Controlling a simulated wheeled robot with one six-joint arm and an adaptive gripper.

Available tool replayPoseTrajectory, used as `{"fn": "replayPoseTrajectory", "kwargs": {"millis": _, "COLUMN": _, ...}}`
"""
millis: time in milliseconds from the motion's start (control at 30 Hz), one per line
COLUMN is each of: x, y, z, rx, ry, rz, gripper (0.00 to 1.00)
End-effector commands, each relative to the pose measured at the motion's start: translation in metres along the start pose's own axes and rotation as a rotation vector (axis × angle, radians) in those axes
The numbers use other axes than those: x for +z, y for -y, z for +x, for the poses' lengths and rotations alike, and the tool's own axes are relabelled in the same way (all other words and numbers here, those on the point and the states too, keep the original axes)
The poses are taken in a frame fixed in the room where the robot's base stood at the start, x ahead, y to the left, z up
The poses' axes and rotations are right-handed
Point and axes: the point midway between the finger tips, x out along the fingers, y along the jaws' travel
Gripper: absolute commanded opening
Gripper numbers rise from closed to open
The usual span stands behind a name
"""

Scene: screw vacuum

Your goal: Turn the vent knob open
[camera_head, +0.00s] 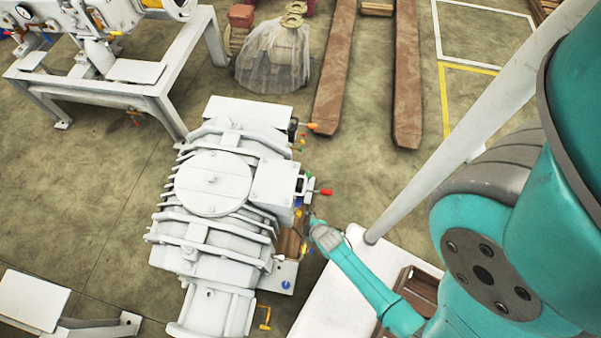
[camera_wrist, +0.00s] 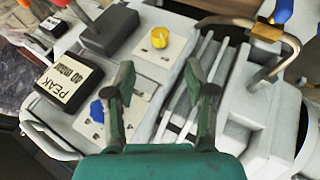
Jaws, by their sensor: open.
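A yellow knob (camera_wrist: 159,37) sits on a light plate ahead of my fingertips in the wrist view. A blue knob (camera_wrist: 97,111) sits left of my left finger; a blue knob also shows low on the white vacuum pump (camera_head: 213,183) in the head view (camera_head: 286,285). No readable label shows which one is the vent knob. My gripper (camera_wrist: 158,78) is open, its two green fingers apart with nothing held between them. In the head view my gripper (camera_head: 310,220) is at the pump's right side, small and partly unclear.
A black box (camera_wrist: 68,79) marked "PEAK 40 mbar" and a dark grey block (camera_wrist: 108,32) flank the knobs. A red-tipped lever (camera_head: 326,192) sticks out of the pump. Open floor (camera_head: 375,190) lies to the right.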

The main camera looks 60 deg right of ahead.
Motion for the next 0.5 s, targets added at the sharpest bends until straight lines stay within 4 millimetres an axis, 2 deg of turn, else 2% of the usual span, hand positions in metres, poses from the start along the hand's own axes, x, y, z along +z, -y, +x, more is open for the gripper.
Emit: {"fn": "replayPoseTrajectory", "kwargs": {"millis": 500, "x": -0.001, "y": -0.002, "z": 0.074, "rx": 0.001, "ry": -0.002, "rz": 0.002, "gripper": 0.55}}
